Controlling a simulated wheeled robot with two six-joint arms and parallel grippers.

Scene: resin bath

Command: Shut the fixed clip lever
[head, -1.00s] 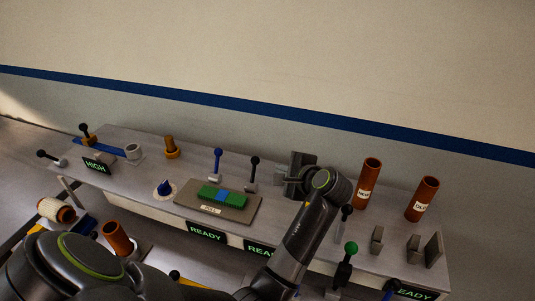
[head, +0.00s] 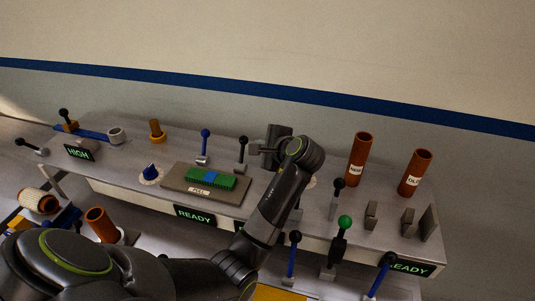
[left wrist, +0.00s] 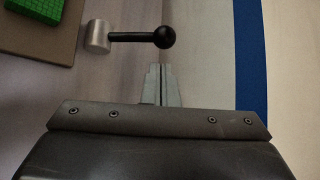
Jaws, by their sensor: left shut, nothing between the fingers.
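A black-knobbed lever (head: 242,152) stands upright on a silver base behind the brown board (head: 180,187) with its green and blue block. I take it for the clip lever, but no label on it is readable. It also shows in the left wrist view (left wrist: 140,37), its black ball just ahead of my fingertips. My left gripper (head: 260,149) is shut and empty, just right of this lever. In the left wrist view its fingers (left wrist: 160,70) end close to the ball with a small gap. A blue-knobbed lever (head: 204,147) stands to the left. My right gripper is not in view.
Two orange tubes (head: 358,160) (head: 415,173) stand to the right. A grey-black lever (head: 337,196), a green-knobbed lever (head: 341,243) and grey upright plates (head: 429,223) stand at the right.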

